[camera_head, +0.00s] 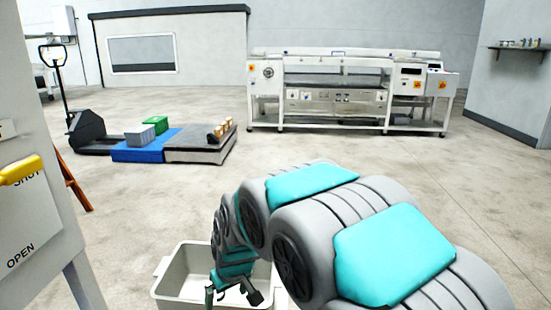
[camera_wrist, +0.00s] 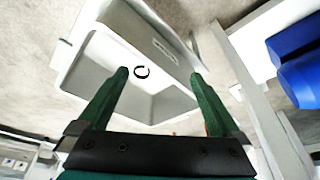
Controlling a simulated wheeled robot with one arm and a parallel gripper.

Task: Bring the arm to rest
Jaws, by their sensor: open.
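My arm reaches forward and down from the lower right of the head view, bent over a pale grey bin (camera_head: 168,290). My gripper (camera_wrist: 159,75) shows in the wrist view with its two green fingers spread apart and nothing between them. It hangs over the bin, which also shows in the wrist view (camera_wrist: 88,57). A small dark ring-shaped thing (camera_wrist: 141,72) shows against the bin's inside. In the head view my arm hides part of the bin.
A panel with a yellow lever (camera_head: 20,169), marked SHUT and OPEN, stands close at left. The roller sheeter (camera_head: 340,80) stands at the back. A pallet truck (camera_head: 88,130) and loaded platforms are at back left. Floor between is clear. A blue object (camera_wrist: 300,70) shows in the wrist view.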

